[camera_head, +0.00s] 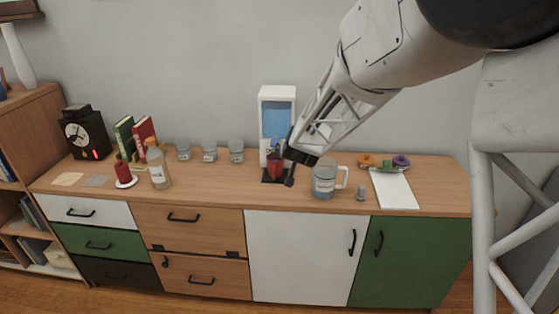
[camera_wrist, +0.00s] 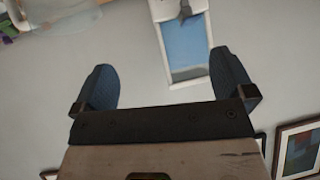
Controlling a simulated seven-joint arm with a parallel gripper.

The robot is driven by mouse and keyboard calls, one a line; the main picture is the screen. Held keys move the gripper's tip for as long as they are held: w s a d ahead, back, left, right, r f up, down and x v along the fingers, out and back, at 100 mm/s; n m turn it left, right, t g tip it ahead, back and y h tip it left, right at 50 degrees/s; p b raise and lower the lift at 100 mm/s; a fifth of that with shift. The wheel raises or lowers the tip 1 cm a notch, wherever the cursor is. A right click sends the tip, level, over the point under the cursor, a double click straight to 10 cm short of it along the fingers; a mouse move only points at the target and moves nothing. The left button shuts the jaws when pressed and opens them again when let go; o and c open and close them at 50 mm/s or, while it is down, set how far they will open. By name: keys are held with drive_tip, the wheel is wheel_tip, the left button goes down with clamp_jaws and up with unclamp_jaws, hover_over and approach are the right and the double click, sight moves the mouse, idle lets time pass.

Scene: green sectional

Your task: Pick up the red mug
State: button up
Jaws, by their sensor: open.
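The red mug (camera_head: 275,166) stands on the dark base of a white and blue dispenser on the cabinet top in the head view. My gripper (camera_head: 289,162) shows just right of the mug and partly overlaps it in that view. How far apart they are in depth I cannot tell. In the wrist view my gripper (camera_wrist: 164,66) has its two blue-grey fingers spread wide with nothing between them. I cannot make out the mug in the wrist view.
The dispenser (camera_head: 277,112) stands behind the mug, and its blue panel (camera_wrist: 188,45) shows in the wrist view. A large glass mug (camera_head: 324,178) is close on the right. Several glass jars (camera_head: 209,151) and a bottle (camera_head: 157,165) stand left. Free wood (camera_head: 215,185) lies in front.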

sight(274, 170)
drive_tip(key=w+a+f+t+h, duration=0.2)
drive_tip(key=w+a+f, duration=0.6)
drive_tip(key=w+f, duration=0.2)
wheel_tip(274, 170, down, 2)
drive_tip(key=shift+f+m+t, duration=0.15)
drive_tip(key=shift+m+t, duration=0.15)
drive_tip(key=shift+t, duration=0.1)
drive_tip(key=shift+w, duration=0.1)
drive_tip(key=shift+x, duration=1.3)
drive_tip(key=shift+x, duration=2.6)
drive_tip(key=shift+c, duration=0.3)
drive_tip(key=c, duration=1.2)
drive_tip(key=shift+o, duration=0.2)
